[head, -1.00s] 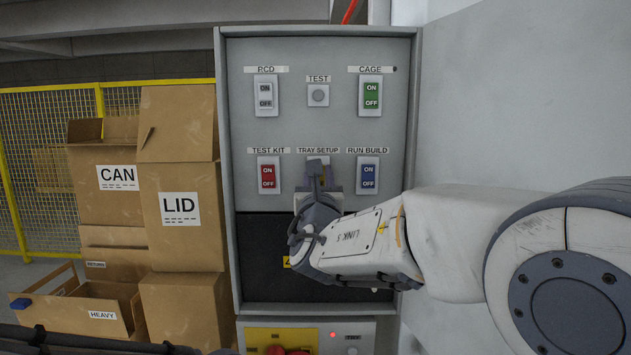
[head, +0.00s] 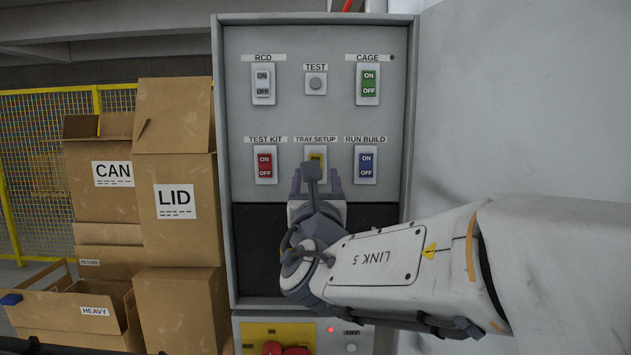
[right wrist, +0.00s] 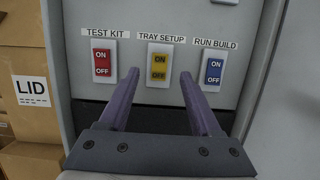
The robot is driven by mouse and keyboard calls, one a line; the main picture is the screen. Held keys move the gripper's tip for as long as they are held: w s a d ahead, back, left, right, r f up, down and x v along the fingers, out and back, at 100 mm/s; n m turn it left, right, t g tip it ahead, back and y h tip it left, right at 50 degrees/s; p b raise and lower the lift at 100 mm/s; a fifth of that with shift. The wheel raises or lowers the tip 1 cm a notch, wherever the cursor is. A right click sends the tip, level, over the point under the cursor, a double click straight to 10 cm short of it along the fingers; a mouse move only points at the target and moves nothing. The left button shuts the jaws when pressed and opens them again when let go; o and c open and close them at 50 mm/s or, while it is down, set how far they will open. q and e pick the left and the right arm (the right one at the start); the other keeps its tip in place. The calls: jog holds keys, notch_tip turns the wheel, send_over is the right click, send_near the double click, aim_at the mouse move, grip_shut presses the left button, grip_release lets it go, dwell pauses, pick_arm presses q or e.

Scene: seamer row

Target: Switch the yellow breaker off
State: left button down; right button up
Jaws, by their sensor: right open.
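The yellow breaker (right wrist: 159,67) sits under the TRAY SETUP label, with ON on its upper half and OFF on its lower half. In the head view only the upper part of the yellow breaker (head: 316,154) shows; my right gripper hides the rest. I cannot tell which way its rocker is tipped. My right gripper (head: 316,178) is open and empty, just below and in front of it. In the right wrist view the two purple fingers of the right gripper (right wrist: 159,77) stand either side of the breaker's lower part, apparently short of the panel. My left gripper is out of view.
The red TEST KIT breaker (right wrist: 103,62) is left of the yellow one and the blue RUN BUILD breaker (right wrist: 213,71) right. Above are the RCD switch (head: 263,84), TEST button (head: 316,84) and green CAGE breaker (head: 368,84). Cardboard boxes (head: 175,120) stand left of the cabinet.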

jog(key=shift+b+v, duration=0.4)
jog(key=shift+v, duration=1.25)
jog(key=s+d+f+m+g+h, duration=0.1)
jog(key=s+d+f+m+g, duration=0.3)
jog(key=f, duration=0.3)
jog(key=s+d+f+m+g+h, duration=0.1)
jog(key=d+f+m+g+h, duration=0.15)
jog(key=f+m, duration=0.4)
jog(key=s+d+f+m+g+h, duration=0.1)
jog(key=s+d+f+m+g, duration=0.25)
jog(key=f, duration=0.35)
jog(key=s+a+f+m+g+y, duration=0.2)
jog(key=s+f+m+g, duration=0.3)
jog(key=s, duration=0.5)
jog(key=s+a+f+m+g+y, duration=0.3)
jog(key=s+f+m+g, duration=0.3)
jog(key=s+f+m, duration=0.3)
jog(key=shift+s+a+f+m, duration=0.15)
jog(key=shift+s+a+m, duration=0.3)
jog(key=shift+s, duration=0.5)
jog(key=shift+y, duration=0.25)
